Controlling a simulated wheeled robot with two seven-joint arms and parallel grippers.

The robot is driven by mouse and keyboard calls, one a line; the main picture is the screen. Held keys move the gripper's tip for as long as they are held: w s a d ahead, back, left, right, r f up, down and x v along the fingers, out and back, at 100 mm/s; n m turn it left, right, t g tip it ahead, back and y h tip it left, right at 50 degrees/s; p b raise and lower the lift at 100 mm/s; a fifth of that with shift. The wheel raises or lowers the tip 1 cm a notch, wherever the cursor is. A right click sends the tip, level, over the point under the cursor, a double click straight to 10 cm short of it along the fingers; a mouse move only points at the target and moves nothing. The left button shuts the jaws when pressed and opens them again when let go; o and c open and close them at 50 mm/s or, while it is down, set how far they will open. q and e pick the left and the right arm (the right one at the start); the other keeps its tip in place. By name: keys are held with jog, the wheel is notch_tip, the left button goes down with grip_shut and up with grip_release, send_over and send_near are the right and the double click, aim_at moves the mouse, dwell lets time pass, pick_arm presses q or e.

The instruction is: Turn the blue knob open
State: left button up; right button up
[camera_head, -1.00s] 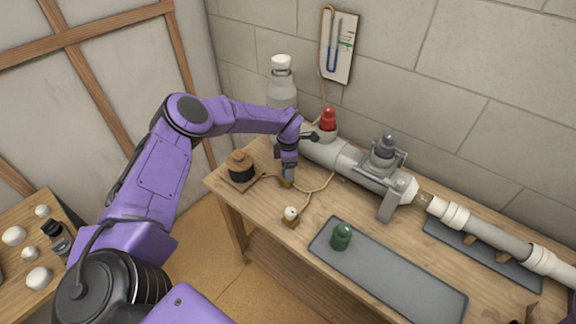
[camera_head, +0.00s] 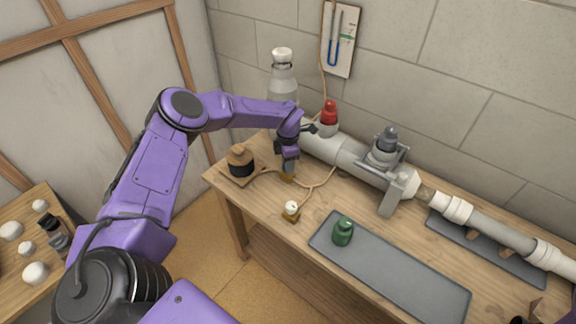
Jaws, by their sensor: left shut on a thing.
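No blue knob shows plainly. My left gripper (camera_head: 288,165) points down at the back left of the workbench (camera_head: 325,205). It is shut on the top of a small brass-coloured fitting (camera_head: 287,178), and its jaws hide what they hold, so I cannot tell its colour. A cord runs by this fitting. A similar fitting with a white knob (camera_head: 292,207) stands in front of it. A red knob (camera_head: 329,112) and a grey knob (camera_head: 387,139) sit on the grey pipe behind. Of my right arm, only parts show at the bottom right edge; its jaws are unclear.
A black knob with a brown top (camera_head: 241,162) stands left of my left gripper. A green knob (camera_head: 343,232) is on a grey tray (camera_head: 395,272). The grey pipe (camera_head: 350,160) runs along the bench's back. A bottle (camera_head: 283,78) stands behind my left wrist.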

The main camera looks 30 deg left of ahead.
pick_arm(q)
jog(key=n+b, duration=0.5)
jog(key=shift+f, duration=0.25)
jog(key=n+b, duration=0.2)
jog(key=n, duration=0.1)
jog(key=shift+w+a+b, duration=0.1)
jog(key=shift+b, duration=0.3)
jog(key=n+b, duration=0.3)
jog(key=n, duration=0.1)
jog(key=shift+a+r+n+b, duration=0.1)
jog(key=shift+r+n+b, duration=0.05)
jog(key=shift+n+b, duration=0.8)
jog(key=shift+r+n+b, duration=0.1)
jog(key=shift+n+b, duration=0.55)
jog(key=shift+n, duration=0.5)
jog(key=o, duration=1)
jog(key=shift+o, duration=0.2)
notch_tip(320, 180, up, 11)
jog(key=shift+f+b, duration=0.2)
jog(key=shift+b, duration=0.1)
